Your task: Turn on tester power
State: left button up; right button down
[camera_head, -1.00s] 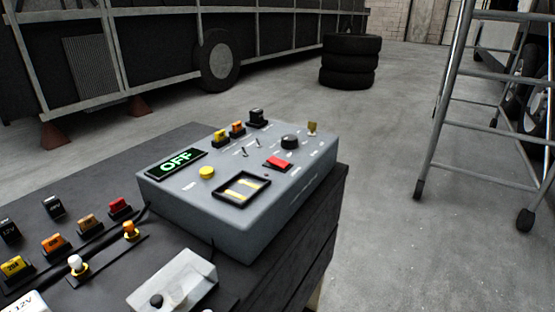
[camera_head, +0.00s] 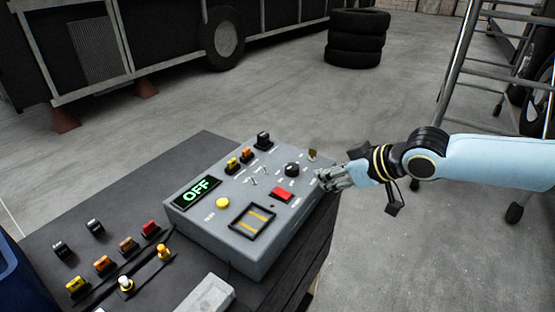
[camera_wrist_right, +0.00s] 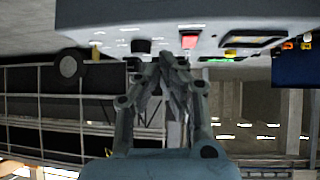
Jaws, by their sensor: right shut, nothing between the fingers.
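The grey tester box (camera_head: 215,233) stands on a dark bench. Its display (camera_head: 196,192) reads OFF in green letters. A red switch (camera_head: 281,195) sits on its top near the right side, with a black knob (camera_head: 292,170) behind it. The red switch (camera_wrist_right: 189,40) and the black knob (camera_wrist_right: 141,46) also show in the right wrist view. My right gripper (camera_head: 324,180) comes in from the right, at the box's right edge near the knob and red switch. Its fingers (camera_wrist_right: 170,58) are together and empty. Whether they touch the box I cannot tell. My left gripper is not in view.
Several coloured fuses (camera_head: 103,264) and two bulbs sit on the bench (camera_head: 120,215) at the left. A yellow button (camera_head: 222,202) and a framed slot (camera_head: 253,222) are on the box. A ladder (camera_head: 455,75) and a tire stack (camera_head: 357,40) stand on the floor behind.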

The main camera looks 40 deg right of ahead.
pick_arm(q)
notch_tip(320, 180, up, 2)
jog(key=shift+p, duration=0.55)
pick_arm(e)
jog(key=a+r+n+y, duration=0.1)
jog(key=a+r, duration=0.3)
jog(key=r, duration=0.3)
jog(key=shift+w+a+y, duration=0.2)
jog(key=shift+w+y, duration=0.05)
jog(key=shift+y, duration=0.05)
jog(key=b, duration=0.2)
send_over(277, 192)
jog(key=s, duration=0.1)
notch_tip(277, 192, down, 6)
jog(key=shift+s+d+r, duration=0.1)
jog(key=shift+d+r, duration=0.05)
jog(key=shift+r, duration=0.05)
jog(key=f, duration=0.1)
jog(key=w+f, duration=0.1)
jog(key=f, duration=0.1)
jog(key=shift+f, duration=0.75)
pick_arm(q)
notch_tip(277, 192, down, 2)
